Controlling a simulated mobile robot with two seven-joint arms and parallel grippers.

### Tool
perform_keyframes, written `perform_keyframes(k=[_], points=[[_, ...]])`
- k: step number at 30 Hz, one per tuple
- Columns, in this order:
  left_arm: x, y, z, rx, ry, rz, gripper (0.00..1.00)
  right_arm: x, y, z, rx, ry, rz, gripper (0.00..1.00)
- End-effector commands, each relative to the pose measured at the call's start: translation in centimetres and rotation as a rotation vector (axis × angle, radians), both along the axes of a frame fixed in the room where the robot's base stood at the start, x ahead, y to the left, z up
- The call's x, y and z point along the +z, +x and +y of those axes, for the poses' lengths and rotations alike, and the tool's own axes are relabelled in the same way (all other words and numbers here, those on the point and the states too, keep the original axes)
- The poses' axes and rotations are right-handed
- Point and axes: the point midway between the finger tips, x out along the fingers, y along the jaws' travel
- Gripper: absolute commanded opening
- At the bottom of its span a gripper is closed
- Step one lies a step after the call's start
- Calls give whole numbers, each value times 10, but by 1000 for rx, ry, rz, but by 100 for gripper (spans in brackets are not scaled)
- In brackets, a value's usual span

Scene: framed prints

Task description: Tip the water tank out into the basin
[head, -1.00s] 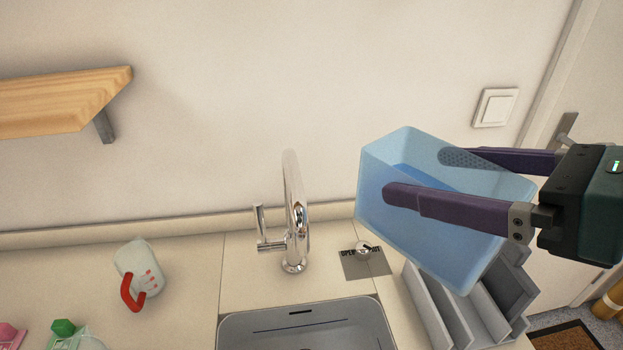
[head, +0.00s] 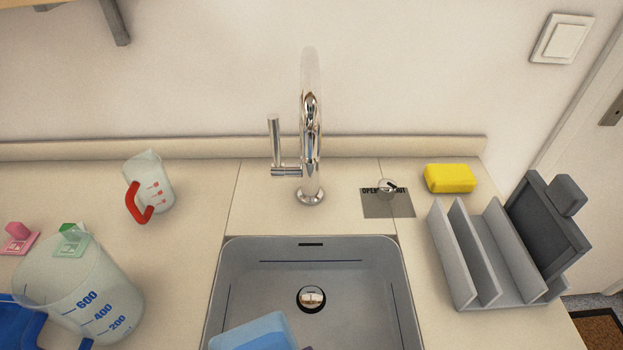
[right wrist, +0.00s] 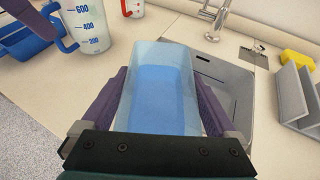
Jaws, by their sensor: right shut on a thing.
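The water tank (head: 255,332) is a translucent pale-blue box at the bottom edge of the head view, in front of and partly over the near side of the basin. In the right wrist view the tank (right wrist: 165,60) shows darker blue water inside. My right gripper (right wrist: 160,82) is shut on it, one purple finger along each side. The grey sink basin (head: 275,285) has a round drain and looks empty where visible; its near part is hidden. A purple finger, apparently of my left gripper (right wrist: 38,14), shows at the top left of the right wrist view; its opening is hidden.
A chrome tap (head: 311,130) stands behind the basin. A grey rack (head: 470,250) and yellow sponge (head: 450,178) are on the right. A red-handled jug (head: 150,182) and a large measuring jug (head: 85,290) stand on the left.

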Motion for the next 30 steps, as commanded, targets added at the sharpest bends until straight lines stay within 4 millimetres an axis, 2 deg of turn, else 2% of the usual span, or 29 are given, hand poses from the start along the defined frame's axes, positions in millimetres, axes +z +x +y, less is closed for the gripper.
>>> perform_keyframes(k=[6, 18, 23, 30], points=[[-8, 0, 0, -1, 0, 0, 42, -4, -21, 22, 2, 2, -2, 0], [-8, 0, 2, -6, 8, 1, 42, -3, -25, 26, 2, 0, -4, 0], [0, 0, 2, -7, 9, 1, 42, 2, -23, 25, 3, 14, 15, 0], [23, 0, 2, -6, 8, 1, 42, 11, -15, 19, 1, 68, 92, 0]])
